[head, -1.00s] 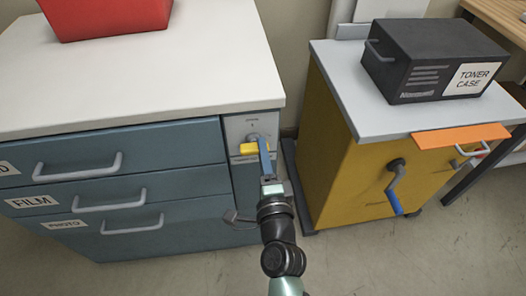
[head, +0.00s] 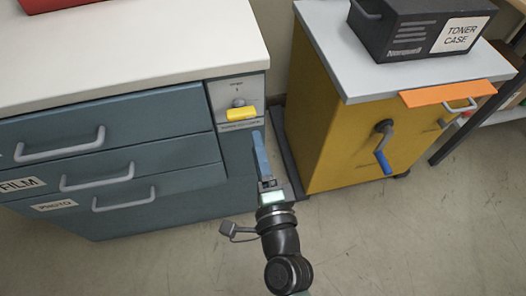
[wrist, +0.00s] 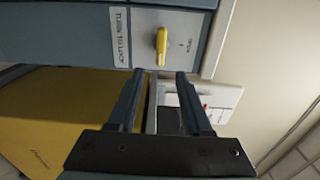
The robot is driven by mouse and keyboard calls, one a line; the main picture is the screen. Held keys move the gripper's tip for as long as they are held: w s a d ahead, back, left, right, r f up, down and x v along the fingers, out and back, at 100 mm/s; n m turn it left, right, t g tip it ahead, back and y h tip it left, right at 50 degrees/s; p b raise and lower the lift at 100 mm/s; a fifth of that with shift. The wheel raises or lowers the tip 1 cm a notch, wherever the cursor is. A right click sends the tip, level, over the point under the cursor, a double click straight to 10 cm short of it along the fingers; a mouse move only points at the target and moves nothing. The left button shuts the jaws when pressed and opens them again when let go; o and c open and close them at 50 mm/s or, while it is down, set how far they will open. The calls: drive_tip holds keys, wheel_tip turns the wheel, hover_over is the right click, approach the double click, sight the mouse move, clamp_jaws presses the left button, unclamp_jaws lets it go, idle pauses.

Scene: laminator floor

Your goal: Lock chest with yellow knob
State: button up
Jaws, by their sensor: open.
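The blue-grey drawer chest (head: 110,140) with a white top stands at the left of the head view. Its yellow knob (head: 241,114) sits on a pale panel (head: 222,94) at the chest's upper right front, with its bar lying about level. In the wrist view the yellow knob (wrist: 162,46) shows beside a label that seems to read "TURN TO LOCK". My gripper (head: 257,138) is open and empty, just below and right of the knob in the head view. In the wrist view the knob lies ahead of my gripper (wrist: 160,75), apart from both fingertips.
A yellow cabinet (head: 335,130) with a blue-handled crank (head: 383,150) and an orange strip (head: 450,88) stands to the right. A black toner case (head: 425,28) rests on it. A narrow gap separates cabinet and chest. The floor (head: 370,240) in front is clear.

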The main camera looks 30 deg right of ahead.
drive_tip(key=shift+b+v, duration=0.3)
drive_tip(key=shift+v, duration=2)
drive_tip(key=w+a+r+n+t+y, duration=0.25)
drive_tip(key=r+n, duration=0.25)
drive_tip(key=r, duration=0.5)
drive_tip(key=w+a+r+n+t+y, duration=0.15)
drive_tip(key=w+a+r+n, duration=0.25)
drive_tip(key=r, duration=0.5)
drive_tip(key=w+a+r+n+t+y, duration=0.25)
drive_tip(key=a+r+n, duration=0.2)
drive_tip(key=r, duration=0.55)
drive_tip(key=s+a+r+n+t+h, duration=0.15)
drive_tip(key=s+r+n, duration=0.25)
drive_tip(key=r, duration=0.7)
drive_tip(key=s+a+r+n+t, duration=0.15)
drive_tip(key=s+r+n, duration=0.25)
drive_tip(key=r, duration=0.7)
wheel_tip(320, 180, up, 28)
drive_tip(key=p, duration=2.9)
drive_tip(key=shift+w, duration=0.4)
drive_tip(key=shift+r+t, duration=0.1)
drive_tip(key=shift+t, duration=0.15)
